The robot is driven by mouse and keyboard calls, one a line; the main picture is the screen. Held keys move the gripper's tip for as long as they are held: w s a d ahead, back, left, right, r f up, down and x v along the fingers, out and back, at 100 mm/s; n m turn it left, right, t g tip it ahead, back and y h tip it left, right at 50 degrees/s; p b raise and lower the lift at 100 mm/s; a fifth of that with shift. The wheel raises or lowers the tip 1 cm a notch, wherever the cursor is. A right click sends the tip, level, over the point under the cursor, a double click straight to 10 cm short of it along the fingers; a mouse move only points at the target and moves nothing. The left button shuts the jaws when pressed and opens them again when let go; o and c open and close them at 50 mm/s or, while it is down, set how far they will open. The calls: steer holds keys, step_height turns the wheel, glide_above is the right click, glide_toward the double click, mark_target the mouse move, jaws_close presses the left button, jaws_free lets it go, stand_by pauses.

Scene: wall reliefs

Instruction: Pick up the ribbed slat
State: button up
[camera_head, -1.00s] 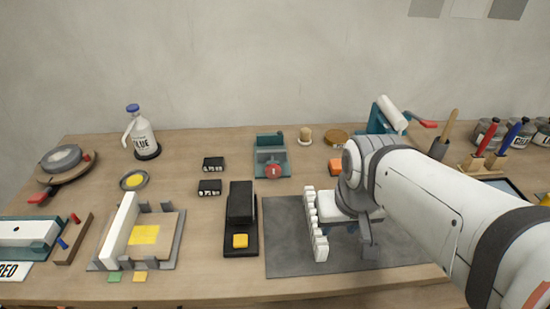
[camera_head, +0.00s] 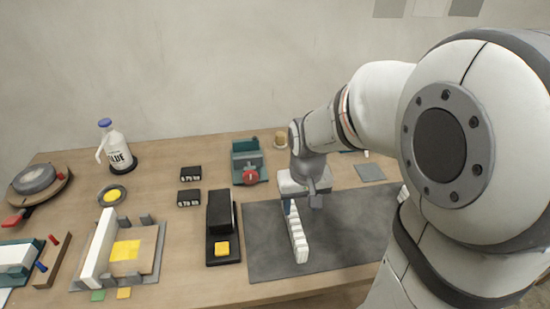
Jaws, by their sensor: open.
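The ribbed slat (camera_head: 298,237) is a narrow white bar with a row of ribs. It lies on the dark grey mat (camera_head: 345,252), near the mat's left side. My gripper (camera_head: 303,203) is open over the far end of the slat, with its fingers pointing down. One finger shows to the right of the slat, and another part shows by its far end. I cannot tell whether the fingers touch it. The gripper body hides the slat's far end.
A black block with a yellow pad (camera_head: 222,248) stands left of the mat. A teal device with a red knob (camera_head: 248,162) is behind it. My arm covers the right side. The mat's front is clear.

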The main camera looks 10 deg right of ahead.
mark_target(294, 217)
steer(key=shift+g, duration=0.4)
steer(key=w+f, duration=0.3)
steer(key=shift+d+f+p, duration=0.15)
steer(key=shift+f+p, duration=0.15)
steer(key=shift+w+f, duration=0.15)
steer(key=shift+f, duration=0.2)
steer(key=shift+w+a+f+p, duration=0.1)
steer(key=shift+a+f+p, duration=0.05)
steer(key=shift+f, duration=1.1)
steer(key=shift+w+a+f+p, duration=0.1)
steer(key=shift+f+p, duration=0.1)
steer(key=shift+f, duration=1.1)
steer(key=shift+w+a+f+p, duration=0.1)
steer(key=shift+a+f+p, duration=0.05)
steer(key=shift+f, duration=1.1)
steer(key=shift+c, duration=0.4)
jaws_close()
